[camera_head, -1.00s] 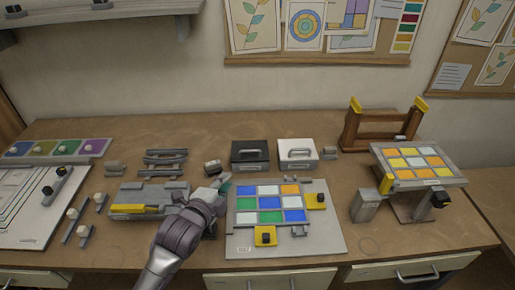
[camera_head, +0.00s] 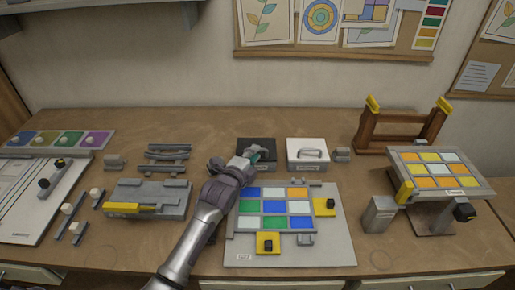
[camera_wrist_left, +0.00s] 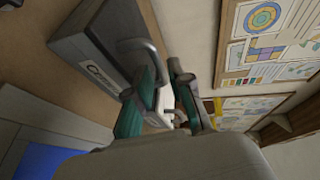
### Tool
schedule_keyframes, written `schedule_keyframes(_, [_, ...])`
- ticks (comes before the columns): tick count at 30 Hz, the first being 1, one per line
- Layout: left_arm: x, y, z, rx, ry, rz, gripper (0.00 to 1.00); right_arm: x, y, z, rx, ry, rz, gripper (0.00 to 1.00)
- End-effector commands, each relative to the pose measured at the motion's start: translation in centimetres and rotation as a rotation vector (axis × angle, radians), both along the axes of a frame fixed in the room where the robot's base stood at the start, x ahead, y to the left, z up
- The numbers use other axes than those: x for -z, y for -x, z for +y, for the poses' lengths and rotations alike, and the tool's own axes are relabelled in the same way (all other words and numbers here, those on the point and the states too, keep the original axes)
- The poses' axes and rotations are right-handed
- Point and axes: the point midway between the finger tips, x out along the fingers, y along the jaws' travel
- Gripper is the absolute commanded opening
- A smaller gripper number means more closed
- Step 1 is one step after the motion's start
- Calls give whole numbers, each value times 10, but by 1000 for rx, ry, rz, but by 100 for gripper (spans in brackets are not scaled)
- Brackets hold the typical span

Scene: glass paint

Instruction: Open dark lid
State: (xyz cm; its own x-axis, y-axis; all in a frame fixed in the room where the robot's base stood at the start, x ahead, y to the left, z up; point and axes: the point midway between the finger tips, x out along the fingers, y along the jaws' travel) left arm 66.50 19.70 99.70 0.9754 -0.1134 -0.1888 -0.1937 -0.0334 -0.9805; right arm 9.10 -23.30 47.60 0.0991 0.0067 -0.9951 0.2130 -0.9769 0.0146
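The dark-lidded box (camera_head: 258,144) stands at the back middle of the bench, and its lid appears closed. My left gripper (camera_head: 250,157) is at the front of this box and covers part of it in the head view. In the left wrist view the dark box (camera_wrist_left: 92,42) and its grey lid handle (camera_wrist_left: 138,50) show just beyond the fingers. My left gripper (camera_wrist_left: 163,90) looks open there, with a gap between its teal-padded fingers. The handle appears close to one finger; I cannot tell whether they touch. My right gripper is not in view.
A white-lidded box (camera_head: 307,155) stands right beside the dark one. In front lies a board (camera_head: 330,246) with coloured glass tiles. A grey fixture (camera_head: 148,199) is to the left, and a tilted tile stand (camera_head: 443,178) and wooden frame (camera_head: 405,130) are to the right.

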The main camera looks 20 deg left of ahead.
Motion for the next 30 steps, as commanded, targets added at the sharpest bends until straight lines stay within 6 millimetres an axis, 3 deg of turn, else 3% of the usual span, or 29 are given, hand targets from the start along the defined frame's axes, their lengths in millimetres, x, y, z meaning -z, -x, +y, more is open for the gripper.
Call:
schedule_keyframes(7, [5,-26,-3,0,1,0,21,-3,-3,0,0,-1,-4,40])
schedule_keyframes(18, [6,-31,-4,0,1,0,21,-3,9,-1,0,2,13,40])
schedule_keyframes(23, [6,-31,-4,0,0,0,0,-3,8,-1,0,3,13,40])
schedule_keyframes(30, [7,-30,-4,0,0,1,0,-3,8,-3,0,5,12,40])
